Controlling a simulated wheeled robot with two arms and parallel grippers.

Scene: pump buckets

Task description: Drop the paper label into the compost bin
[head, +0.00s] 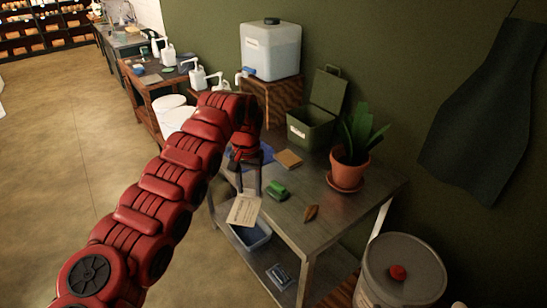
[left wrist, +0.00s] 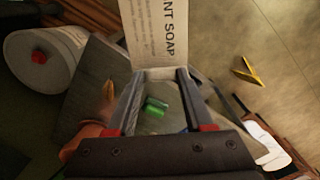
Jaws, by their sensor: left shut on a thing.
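My left gripper (head: 249,190) is shut on the paper label (head: 243,210), a cream sheet with printed lines. It hangs from the fingertips over the near left edge of the grey table (head: 335,207). In the left wrist view the label (left wrist: 165,30) extends beyond the fingertips (left wrist: 157,74), and "SOAP" can be read on it. A green bin (head: 308,130) with its lid (head: 328,90) raised stands at the table's back, beyond my gripper; it looks like the compost bin, but its small tag is unreadable. My right gripper is in neither view.
A potted plant (head: 350,160) stands right of the bin. A green block (head: 277,190), a brown leaf-like piece (head: 311,212) and a tan sponge-like block (head: 288,158) lie on the table. A water tank (head: 270,50) stands behind; a lidded bucket (head: 400,270) stands at front right.

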